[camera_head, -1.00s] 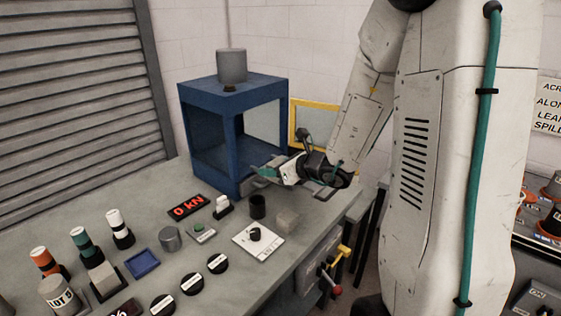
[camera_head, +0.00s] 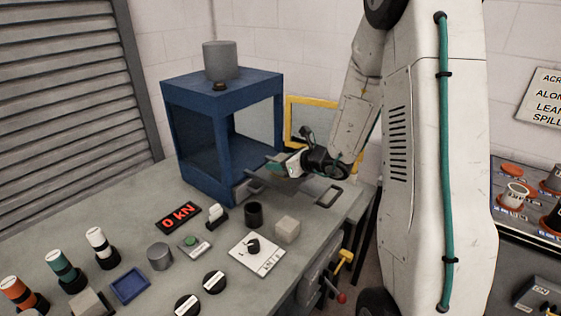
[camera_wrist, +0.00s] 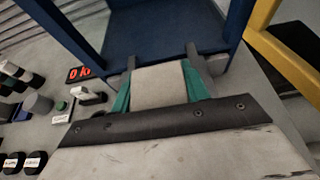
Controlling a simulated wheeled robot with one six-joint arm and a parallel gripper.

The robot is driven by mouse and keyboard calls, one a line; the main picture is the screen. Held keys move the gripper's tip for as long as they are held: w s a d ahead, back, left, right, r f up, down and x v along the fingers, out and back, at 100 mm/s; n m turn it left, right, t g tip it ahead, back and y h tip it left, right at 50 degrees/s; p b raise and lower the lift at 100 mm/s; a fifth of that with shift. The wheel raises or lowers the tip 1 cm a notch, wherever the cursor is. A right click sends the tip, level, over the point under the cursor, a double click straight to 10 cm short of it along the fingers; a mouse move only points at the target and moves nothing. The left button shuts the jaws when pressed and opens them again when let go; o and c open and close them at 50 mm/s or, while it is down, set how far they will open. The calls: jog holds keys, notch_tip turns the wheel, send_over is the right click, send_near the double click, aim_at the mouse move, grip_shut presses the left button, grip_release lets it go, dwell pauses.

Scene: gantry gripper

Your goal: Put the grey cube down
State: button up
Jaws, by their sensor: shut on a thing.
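My gripper (camera_head: 270,170) is at the right front of the blue press frame. In the wrist view my gripper (camera_wrist: 160,75) has its two green-padded fingers closed on the sides of a pale grey cube (camera_wrist: 160,86). The cube's lower part is hidden behind the dark gripper edge. In the head view the held cube is hard to make out. Another pale grey cube (camera_head: 287,229) sits on the bench, apart from my gripper, beside a white plate with a black knob (camera_head: 253,246).
The blue press (camera_head: 222,87) has an open bay and a grey cylinder (camera_head: 220,60) on top. A yellow-framed panel (camera_head: 300,101) stands behind my gripper. A black cup (camera_head: 253,214), a 0 kN display (camera_head: 179,217) and buttons crowd the bench.

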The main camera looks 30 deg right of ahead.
jog(key=shift+a, duration=0.1)
jog(key=o, duration=1.2)
jog(key=shift+f, duration=0.1)
